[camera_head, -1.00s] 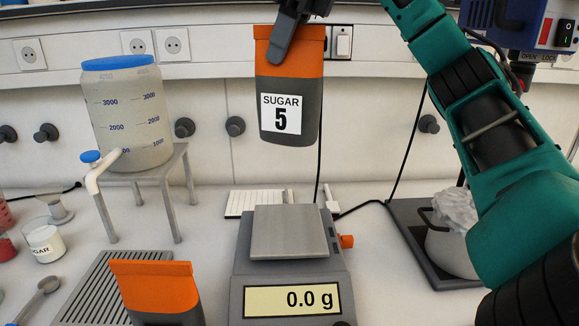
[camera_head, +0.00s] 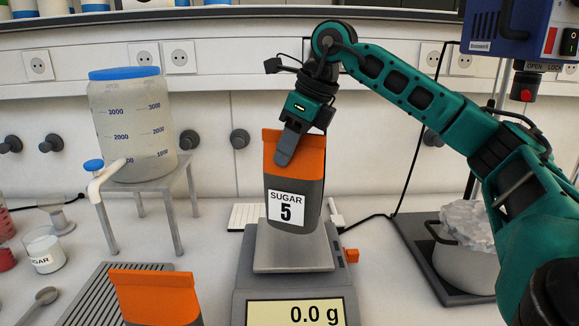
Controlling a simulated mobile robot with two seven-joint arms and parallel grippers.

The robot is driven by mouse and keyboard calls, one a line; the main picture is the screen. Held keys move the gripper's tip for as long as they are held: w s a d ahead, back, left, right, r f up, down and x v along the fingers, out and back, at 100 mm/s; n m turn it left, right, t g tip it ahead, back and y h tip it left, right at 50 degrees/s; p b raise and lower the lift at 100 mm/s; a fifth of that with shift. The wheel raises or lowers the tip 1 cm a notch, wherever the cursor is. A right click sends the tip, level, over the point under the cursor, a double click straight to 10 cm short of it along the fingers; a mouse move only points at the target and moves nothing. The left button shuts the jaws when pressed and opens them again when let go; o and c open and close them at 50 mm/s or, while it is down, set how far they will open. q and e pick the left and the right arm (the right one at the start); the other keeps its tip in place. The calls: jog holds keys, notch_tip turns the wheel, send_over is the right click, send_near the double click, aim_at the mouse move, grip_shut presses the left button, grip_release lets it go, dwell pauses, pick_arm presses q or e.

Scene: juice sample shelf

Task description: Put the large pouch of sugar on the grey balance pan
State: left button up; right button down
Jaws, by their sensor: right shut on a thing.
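The pouch of sugar (camera_head: 292,188), orange on top and grey below with a label "SUGAR 5", hangs upright, slightly tilted, from my right gripper (camera_head: 288,146). The gripper is shut on the pouch's orange top. The pouch is in front of the rear part of the grey balance pan (camera_head: 293,262) in the picture. The balance display (camera_head: 297,313) reads 0.0 g. A second orange-topped pouch (camera_head: 156,295) stands at the lower left, its lower part cut off by the frame. My left gripper is not in view.
A large jar (camera_head: 133,125) with a blue lid stands on a grey stand to the left. A slatted grey tray (camera_head: 90,301) lies left of the balance. A pot (camera_head: 463,262) stands on a dark plate at the right. A small sugar beaker (camera_head: 45,252) stands at the far left.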

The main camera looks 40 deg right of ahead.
notch_tip(320, 180, down, 3)
jog(key=shift+f, duration=0.15)
jog(key=shift+f+b, duration=0.15)
jog(key=shift+b, duration=0.15)
jog(key=c, duration=0.8)
grip_release()
jog(key=shift+o, duration=0.2)
jog(key=p, duration=0.2)
send_near(289, 166)
jog(key=shift+w+d+r, duration=0.2)
jog(key=shift+d+r, duration=0.55)
jog(key=shift+r, duration=0.05)
